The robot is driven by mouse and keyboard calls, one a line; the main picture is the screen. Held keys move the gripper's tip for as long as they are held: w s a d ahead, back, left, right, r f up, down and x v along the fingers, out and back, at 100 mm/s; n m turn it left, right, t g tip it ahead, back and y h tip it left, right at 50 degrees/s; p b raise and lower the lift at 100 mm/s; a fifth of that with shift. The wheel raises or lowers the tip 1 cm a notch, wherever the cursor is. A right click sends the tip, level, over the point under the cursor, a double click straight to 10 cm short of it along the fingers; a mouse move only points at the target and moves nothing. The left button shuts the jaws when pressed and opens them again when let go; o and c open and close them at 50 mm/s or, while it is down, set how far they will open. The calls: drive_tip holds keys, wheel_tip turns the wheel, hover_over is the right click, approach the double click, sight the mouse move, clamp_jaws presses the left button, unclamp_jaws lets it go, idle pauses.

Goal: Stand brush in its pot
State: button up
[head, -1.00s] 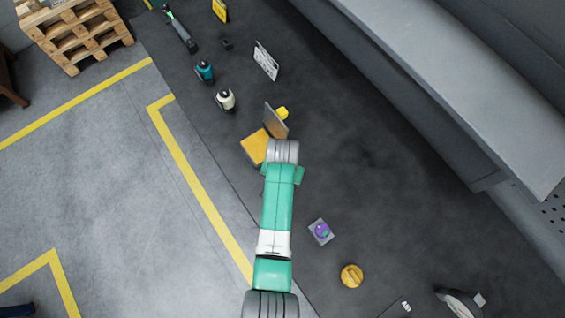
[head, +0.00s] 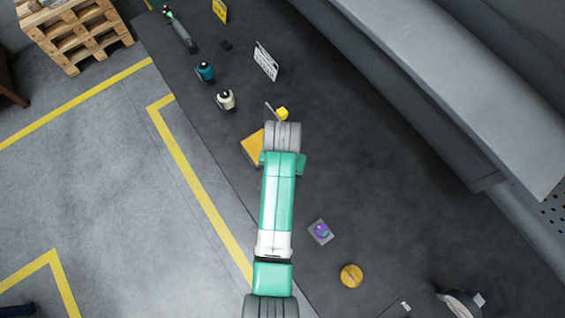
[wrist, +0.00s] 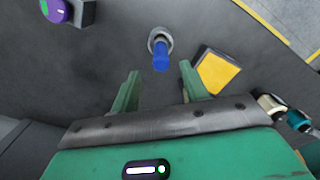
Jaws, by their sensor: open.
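In the wrist view, a blue cylindrical piece (wrist: 161,56) stands in or against a round grey cup-like thing (wrist: 159,38). They may be the brush handle and its pot; I cannot tell for sure, and no bristles show. My gripper (wrist: 159,78) is open, its two green fingers apart with nothing between them. The blue piece is beyond the fingertips, roughly in line with the gap. In the head view my arm covers this spot, so the blue piece, the cup and my fingers are hidden there.
A yellow-topped block (wrist: 219,74) is close right of the fingers. White (head: 226,100) and teal (head: 205,71) bottles stand farther off. A purple knob (head: 322,231) and a yellow round piece (head: 351,275) lie right of my arm. The dark surface around them is mostly clear.

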drive_tip(key=shift+r, duration=1.75)
drive_tip(key=w+d+r+t, duration=0.1)
drive_tip(key=w+r+t, duration=0.65)
drive_tip(key=r, duration=0.65)
wheel_tip(320, 180, up, 20)
drive_tip(key=w+n+t, duration=0.1)
drive_tip(key=w+t, duration=0.2)
drive_tip(key=t, duration=0.4)
drive_tip(key=s+r+n+t, duration=0.1)
drive_tip(key=s+r+t, duration=0.4)
drive_tip(key=r, duration=0.9)
drive_tip(key=s+a+r+n+t, duration=0.1)
drive_tip(key=s+r+t, duration=0.4)
drive_tip(key=s+r, duration=0.6)
wheel_tip(320, 180, up, 3)
drive_tip(key=shift+s+f, duration=0.15)
drive_tip(key=shift+s, duration=0.15)
drive_tip(key=shift+t, duration=0.25)
